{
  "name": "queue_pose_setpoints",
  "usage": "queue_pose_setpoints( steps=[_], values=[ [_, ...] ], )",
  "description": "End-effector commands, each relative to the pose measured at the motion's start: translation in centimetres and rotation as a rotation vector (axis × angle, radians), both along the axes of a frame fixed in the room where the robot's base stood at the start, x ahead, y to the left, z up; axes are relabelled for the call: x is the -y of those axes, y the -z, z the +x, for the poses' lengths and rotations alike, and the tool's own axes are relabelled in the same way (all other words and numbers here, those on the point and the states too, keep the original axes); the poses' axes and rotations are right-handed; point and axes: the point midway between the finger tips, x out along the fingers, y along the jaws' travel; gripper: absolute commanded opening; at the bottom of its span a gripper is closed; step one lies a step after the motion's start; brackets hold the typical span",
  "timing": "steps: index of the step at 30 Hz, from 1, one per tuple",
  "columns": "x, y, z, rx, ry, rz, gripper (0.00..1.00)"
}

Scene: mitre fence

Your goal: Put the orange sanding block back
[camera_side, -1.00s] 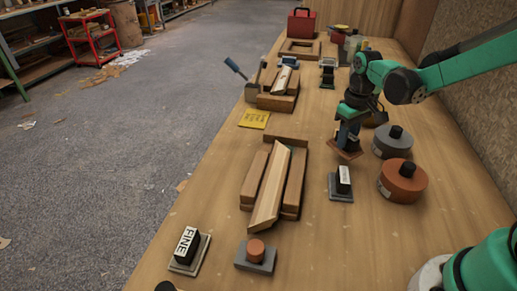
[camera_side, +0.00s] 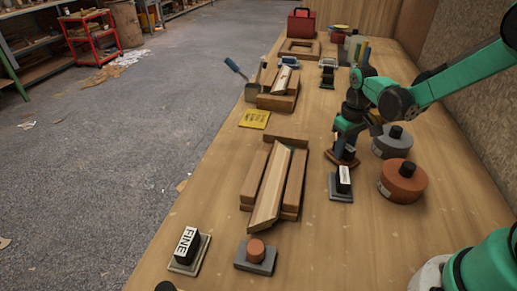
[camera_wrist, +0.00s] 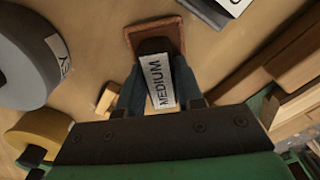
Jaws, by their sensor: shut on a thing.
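My gripper (camera_side: 345,146) points down over the right middle of the bench and is shut on a sanding block. The block has a rust-orange base (camera_wrist: 176,28), a dark grip and a white label reading MEDIUM (camera_wrist: 160,84). In the side view its base (camera_side: 342,162) shows below the fingers, just behind a grey-based block with a white label (camera_side: 343,180). I cannot tell whether the held block touches the bench. In the wrist view the fingers stand on both sides of the grip.
A wooden fence with an angled strip (camera_side: 270,187) lies left of my gripper. A grey disc (camera_side: 392,145) and a terracotta disc (camera_side: 403,184) stand close on the right. A FINE block (camera_side: 186,252) and a grey block with a round knob (camera_side: 256,253) sit in front.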

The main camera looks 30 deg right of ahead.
Motion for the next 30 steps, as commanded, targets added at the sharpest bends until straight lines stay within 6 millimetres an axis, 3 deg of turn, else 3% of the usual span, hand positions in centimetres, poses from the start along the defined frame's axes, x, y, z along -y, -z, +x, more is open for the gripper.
queue_pose_setpoints(
  steps=[11,12,16,30],
  values=[
    [0.01,0.75,0.03,0.000,0.000,0.000,0.00],
    [0.01,0.79,0.03,0.000,0.000,0.000,0.34],
    [0.00,0.77,0.02,0.000,0.000,0.000,0.68],
    [0.01,0.50,0.02,0.000,0.000,0.000,0.68]
  ],
)
